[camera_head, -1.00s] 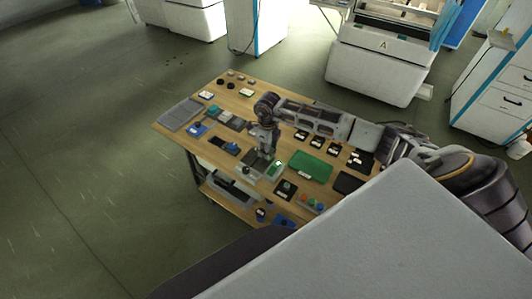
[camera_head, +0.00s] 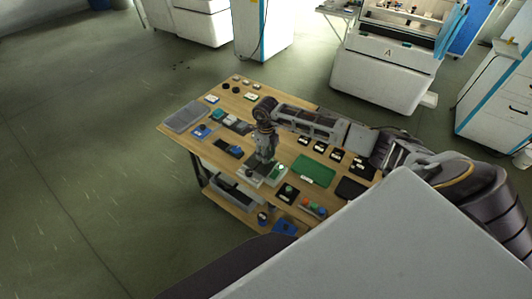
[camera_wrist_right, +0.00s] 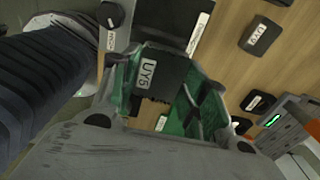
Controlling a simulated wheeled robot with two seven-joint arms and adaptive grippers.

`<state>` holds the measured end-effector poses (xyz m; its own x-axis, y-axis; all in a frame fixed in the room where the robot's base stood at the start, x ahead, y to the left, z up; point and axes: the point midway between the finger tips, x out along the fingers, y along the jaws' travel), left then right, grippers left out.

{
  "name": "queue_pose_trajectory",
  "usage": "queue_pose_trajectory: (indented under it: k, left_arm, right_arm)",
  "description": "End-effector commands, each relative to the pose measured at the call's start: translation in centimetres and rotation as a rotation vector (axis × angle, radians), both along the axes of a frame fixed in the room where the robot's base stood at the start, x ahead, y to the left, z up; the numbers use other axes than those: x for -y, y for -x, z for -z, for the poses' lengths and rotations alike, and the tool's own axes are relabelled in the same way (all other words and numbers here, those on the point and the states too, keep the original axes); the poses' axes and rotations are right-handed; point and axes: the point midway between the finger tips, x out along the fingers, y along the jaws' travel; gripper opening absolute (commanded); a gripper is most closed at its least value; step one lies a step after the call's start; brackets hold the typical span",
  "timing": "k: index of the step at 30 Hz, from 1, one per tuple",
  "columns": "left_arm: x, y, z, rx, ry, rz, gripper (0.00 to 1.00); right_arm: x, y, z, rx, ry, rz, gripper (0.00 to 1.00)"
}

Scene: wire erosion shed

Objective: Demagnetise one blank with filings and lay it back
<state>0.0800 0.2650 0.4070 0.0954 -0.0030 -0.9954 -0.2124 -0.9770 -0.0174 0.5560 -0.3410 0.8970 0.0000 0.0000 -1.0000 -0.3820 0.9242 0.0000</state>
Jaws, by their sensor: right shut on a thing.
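My right gripper (camera_head: 262,162) is over the middle of the wooden table, above or beside a pale grey plate (camera_head: 253,181); I cannot tell whether it touches. In the right wrist view my right gripper (camera_wrist_right: 170,100) is shut on a dark block labelled UY5 (camera_wrist_right: 172,73). I cannot make out any filings on it. Several black labelled blocks (camera_head: 319,147) lie in a row near the table's far right edge. A green mat (camera_head: 314,170) lies right of the gripper. My left gripper is not in view.
A grey tray (camera_head: 185,117) lies at the table's left corner. Blue-and-dark items (camera_head: 229,149) lie left of my gripper. A dark pad with a green knob (camera_head: 287,192) and a tray of coloured pieces (camera_head: 313,207) lie near the front. A device with a green display (camera_wrist_right: 272,119) shows in the wrist view.

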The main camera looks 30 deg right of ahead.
Motion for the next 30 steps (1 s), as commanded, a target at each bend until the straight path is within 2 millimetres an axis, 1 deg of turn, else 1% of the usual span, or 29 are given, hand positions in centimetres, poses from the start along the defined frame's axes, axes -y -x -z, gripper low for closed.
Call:
queue_pose_trajectory:
  k: [5,11,30]
  left_arm:
    - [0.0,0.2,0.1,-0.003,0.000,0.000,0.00]
    - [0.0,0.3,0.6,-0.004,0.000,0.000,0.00]
    - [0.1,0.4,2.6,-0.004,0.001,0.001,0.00]
  right_arm:
    - [0.0,-0.1,0.1,0.002,-0.001,0.000,0.04]
    - [0.0,0.0,0.8,0.001,-0.002,-0.001,0.04]
    - [0.0,-0.1,4.2,0.002,0.000,0.000,0.04]
